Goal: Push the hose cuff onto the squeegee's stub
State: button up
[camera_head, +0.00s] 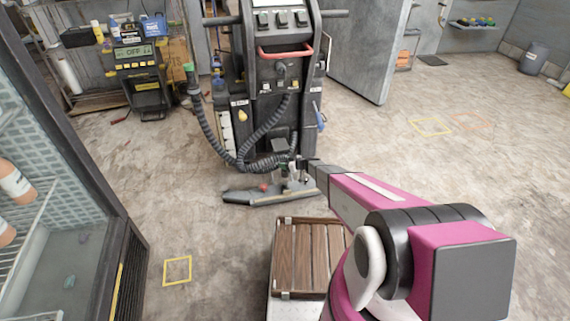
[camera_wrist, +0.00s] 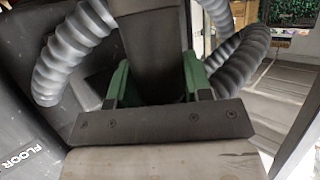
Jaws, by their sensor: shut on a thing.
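The grey ribbed hose (camera_head: 212,137) hangs in a loop at the front of the floor machine (camera_head: 283,60). Its low end runs to my gripper (camera_head: 287,166), just above the squeegee (camera_head: 240,197). In the wrist view, my gripper's green fingers (camera_wrist: 155,80) are shut on a dark smooth piece, which looks like the hose cuff (camera_wrist: 150,40). Ribbed hose (camera_wrist: 70,55) also shows on both sides of it there. The squeegee is a dark wide bar low on the floor. Its stub is hidden or too small to make out, so I cannot tell whether the cuff touches it.
A slatted wooden crate (camera_head: 312,222) stands below my arm, in front of the squeegee. A glass-sided freezer case (camera_head: 60,215) is at the left. A yellow floor square (camera_head: 177,271) lies on open floor. The floor to the right is mostly clear.

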jog(key=shift+f, duration=2.7)
jog(key=shift+f, duration=2.6)
jog(key=o, duration=1)
jog(key=v, duration=1)
jog(key=shift+s+d, duration=0.2)
jog(key=shift+d, duration=0.15)
jog(key=shift+r, duration=0.1)
